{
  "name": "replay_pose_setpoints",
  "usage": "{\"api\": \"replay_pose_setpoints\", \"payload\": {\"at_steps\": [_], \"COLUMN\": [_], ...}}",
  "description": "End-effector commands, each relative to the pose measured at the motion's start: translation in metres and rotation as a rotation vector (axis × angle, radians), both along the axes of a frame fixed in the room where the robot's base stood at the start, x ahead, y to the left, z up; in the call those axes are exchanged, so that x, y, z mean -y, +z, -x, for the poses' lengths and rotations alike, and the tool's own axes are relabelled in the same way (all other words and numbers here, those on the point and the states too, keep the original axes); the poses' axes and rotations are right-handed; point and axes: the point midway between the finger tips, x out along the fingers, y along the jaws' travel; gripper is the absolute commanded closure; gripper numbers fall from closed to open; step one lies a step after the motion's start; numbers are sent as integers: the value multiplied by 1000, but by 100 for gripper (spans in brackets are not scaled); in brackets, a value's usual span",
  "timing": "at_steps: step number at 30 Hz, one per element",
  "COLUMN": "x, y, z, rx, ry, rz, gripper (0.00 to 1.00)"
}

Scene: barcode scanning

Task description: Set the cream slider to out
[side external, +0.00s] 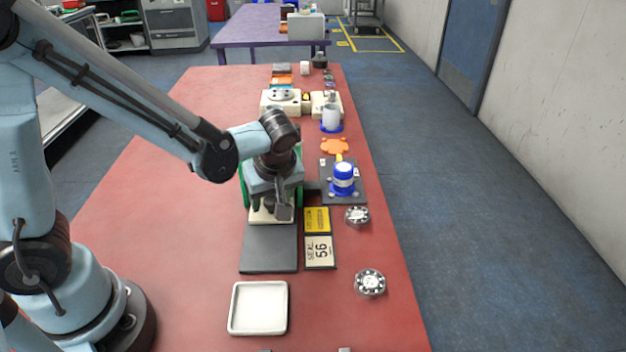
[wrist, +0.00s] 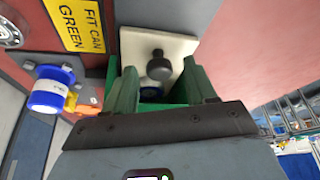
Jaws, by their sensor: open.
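The cream slider (wrist: 185,47) shows in the wrist view as a cream plate with a dark round knob (wrist: 159,66). In the side view, part of the cream plate (side external: 264,215) shows below my gripper, at the far edge of a dark grey plate (side external: 268,252). My gripper (wrist: 160,80) is open, with one finger on each side of the knob in the wrist view. I cannot tell whether the fingers touch it. In the side view, my gripper (side external: 270,205) points down over the slider, and my wrist hides much of it and the green frame (side external: 245,185) behind.
A yellow sign (side external: 317,220) and a "SEAL 56" card (side external: 320,252) lie right of the plate. A blue-and-white container (side external: 343,180) stands on a grey base beyond. A white tray (side external: 258,308) is in front.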

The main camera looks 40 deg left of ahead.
Motion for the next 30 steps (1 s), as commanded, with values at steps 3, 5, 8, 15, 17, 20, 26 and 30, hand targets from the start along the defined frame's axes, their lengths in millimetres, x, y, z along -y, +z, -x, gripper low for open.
{"api": "replay_pose_setpoints", "payload": {"at_steps": [3,5,8,15,17,20,26,30], "x": [0,0,0,0,0,0,2,17], "y": [-1,-1,-1,0,0,0,0,0], "z": [0,0,0,0,0,0,2,15], "rx": [0,0,0,0,0,0,-2,-2], "ry": [0,0,0,0,0,0,-1,-8], "rz": [0,0,0,0,0,0,-1,-1], "gripper": [44,44,47,84,93,100,100,100]}}
